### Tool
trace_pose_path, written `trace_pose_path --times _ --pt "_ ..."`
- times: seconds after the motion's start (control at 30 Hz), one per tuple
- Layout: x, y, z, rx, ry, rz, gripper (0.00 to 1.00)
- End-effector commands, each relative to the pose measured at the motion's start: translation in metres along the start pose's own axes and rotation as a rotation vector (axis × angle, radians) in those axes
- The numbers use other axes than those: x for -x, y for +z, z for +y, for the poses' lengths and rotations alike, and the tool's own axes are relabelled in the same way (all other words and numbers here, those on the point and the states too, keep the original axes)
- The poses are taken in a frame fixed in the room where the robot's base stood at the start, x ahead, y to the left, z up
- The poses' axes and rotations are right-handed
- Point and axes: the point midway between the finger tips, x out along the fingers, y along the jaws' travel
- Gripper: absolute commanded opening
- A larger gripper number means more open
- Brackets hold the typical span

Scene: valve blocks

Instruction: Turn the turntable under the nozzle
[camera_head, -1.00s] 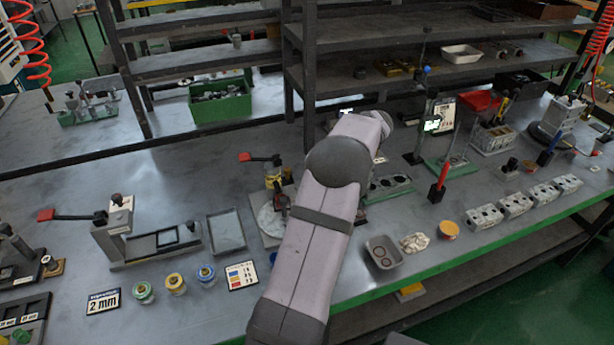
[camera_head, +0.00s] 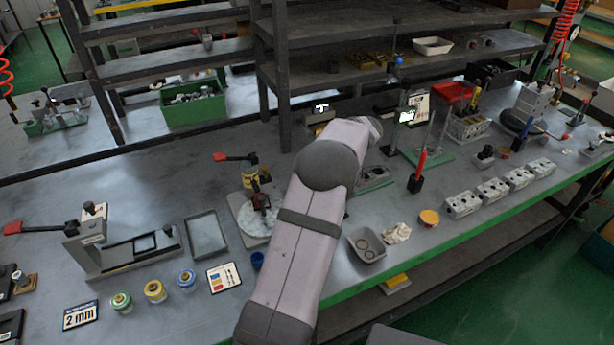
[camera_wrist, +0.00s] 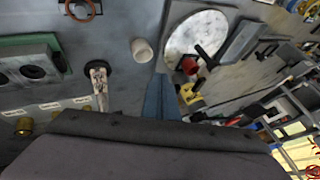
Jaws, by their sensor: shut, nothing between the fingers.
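The turntable is a pale round disc (camera_head: 247,222) on a grey plate, left of my arm in the head view. A dark reddish-brown clamp-like part (camera_head: 262,201) stands on it. Behind it is a yellow and black fixture (camera_head: 250,178) with a red-ended lever (camera_head: 222,156); I cannot make out the nozzle tip. In the wrist view the disc (camera_wrist: 193,35) lies at upper centre, with a red and black part (camera_wrist: 190,66) at its lower edge. My gripper (camera_wrist: 161,80) shows as a narrow blue-grey wedge, shut and empty, left of that part and apart from the disc in the picture. My arm hides the gripper in the head view.
A blue cup (camera_head: 257,261) stands beside my arm, in front of the turntable. An empty tray (camera_head: 206,234) lies to the left. A grey bin with rings (camera_head: 367,246) is to the right. A whitish cylinder (camera_wrist: 142,50) is near my fingers in the wrist view.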

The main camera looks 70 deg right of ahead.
Motion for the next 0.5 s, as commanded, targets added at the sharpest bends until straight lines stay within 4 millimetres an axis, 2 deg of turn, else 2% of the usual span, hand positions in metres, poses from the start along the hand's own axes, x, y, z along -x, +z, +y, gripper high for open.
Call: trace_pose_path --times 0.33,0.5 --pt "-0.062 0.0 -0.002 0.0 -0.003 -0.004 0.0" --pt "-0.07 -0.001 -0.023 0.001 -0.001 -0.002 0.0"
